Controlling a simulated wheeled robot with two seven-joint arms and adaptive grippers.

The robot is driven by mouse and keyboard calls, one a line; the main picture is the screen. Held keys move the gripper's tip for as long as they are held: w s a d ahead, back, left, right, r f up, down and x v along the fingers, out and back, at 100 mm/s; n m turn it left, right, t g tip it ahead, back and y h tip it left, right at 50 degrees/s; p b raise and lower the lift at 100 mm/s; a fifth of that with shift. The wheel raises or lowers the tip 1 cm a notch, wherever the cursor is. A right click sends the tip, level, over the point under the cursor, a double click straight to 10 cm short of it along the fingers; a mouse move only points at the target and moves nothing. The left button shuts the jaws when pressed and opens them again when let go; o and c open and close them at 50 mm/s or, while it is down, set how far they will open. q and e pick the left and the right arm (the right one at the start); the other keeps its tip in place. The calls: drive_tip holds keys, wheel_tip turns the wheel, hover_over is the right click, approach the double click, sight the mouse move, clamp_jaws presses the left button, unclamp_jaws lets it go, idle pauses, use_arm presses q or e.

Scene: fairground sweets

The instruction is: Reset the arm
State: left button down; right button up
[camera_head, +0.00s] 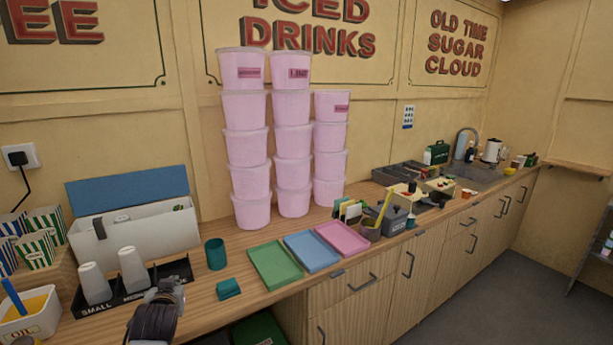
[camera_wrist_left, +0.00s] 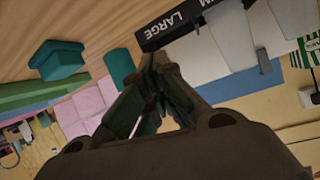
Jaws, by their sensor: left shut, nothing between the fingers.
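My left gripper (camera_head: 166,292) is above the wooden counter's near left, in front of the black cup tray (camera_head: 134,283). Its fingers are shut and empty in the left wrist view (camera_wrist_left: 158,75). The cup tray, marked SMALL in the head view and LARGE in the wrist view (camera_wrist_left: 166,30), holds white cups (camera_head: 133,268). A teal cup (camera_head: 215,254) and a small teal block (camera_head: 228,288) stand to the gripper's right. My right gripper is in neither view.
Green (camera_head: 275,265), blue (camera_head: 311,252) and pink (camera_head: 342,238) trays lie side by side on the counter. Tall stacks of pink tubs (camera_head: 247,147) stand behind. A white box (camera_head: 150,232) with a blue lid and striped cartons (camera_head: 35,250) are on the left.

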use_arm(q)
drive_tip(key=s+d+f+m+g+h, duration=0.25)
drive_tip(key=s+d+f, duration=0.25)
drive_tip(key=s, duration=0.4)
drive_tip(key=s+d+f+m+g+h, duration=0.1)
drive_tip(key=s+d+f+g, duration=0.2)
drive_tip(key=s+d+f, duration=0.5)
drive_tip(key=s+d+f+m+g+h, duration=0.1)
drive_tip(key=s+d+f+g+h, duration=0.15)
drive_tip(key=s, duration=0.85)
wheel_tip(320, 180, down, 33)
drive_tip(key=s+a+g, duration=0.1)
drive_tip(key=s+g, duration=0.1)
drive_tip(key=s, duration=0.1)
drive_tip(key=s+a+f, duration=0.2)
drive_tip(key=s+f, duration=0.8)
drive_tip(key=s, duration=0.1)
drive_tip(key=s+a+f+g+y, duration=0.1)
drive_tip(key=s+a+f, duration=0.1)
drive_tip(key=s+f, duration=0.8)
drive_tip(key=shift+s+f, duration=0.3)
drive_tip(key=shift+s, duration=0.3)
drive_tip(key=shift+r+m, duration=0.1)
drive_tip(key=shift+m, duration=0.15)
